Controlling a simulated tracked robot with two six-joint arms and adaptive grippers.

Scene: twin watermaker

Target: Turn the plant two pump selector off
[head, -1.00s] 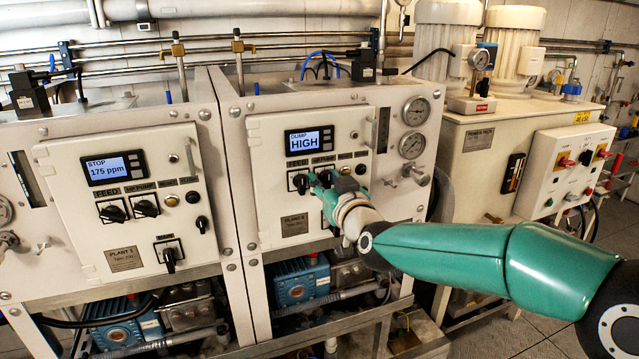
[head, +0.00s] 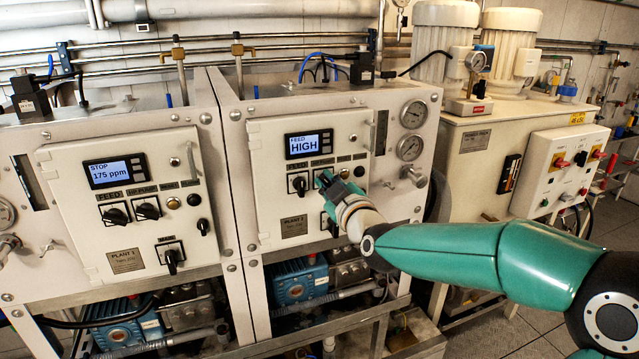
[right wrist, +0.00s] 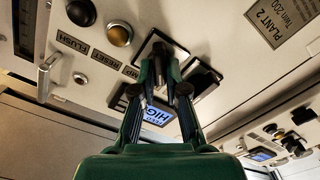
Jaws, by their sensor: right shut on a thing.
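The plant two panel (head: 268,215) is the white door right of centre in the head view. Its display (head: 309,144) reads FEED HIGH. The feed selector (head: 298,184), a black knob on a square plate, shows just left of my right gripper (head: 324,181). The pump selector is mostly hidden behind that gripper in the head view. In the right wrist view my right gripper (right wrist: 168,82) is closed around the pump selector, whose dark plate (right wrist: 153,43) shows behind the fingers. The knob's angle cannot be told. My left gripper is not in view.
The plant one panel (head: 140,235) stands to the left, its display (head: 102,172) reading STOP 175 ppm. Two gauges (head: 412,130) and a valve sit right of the plant two panel. A cabinet with a control box (head: 560,165) stands further right.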

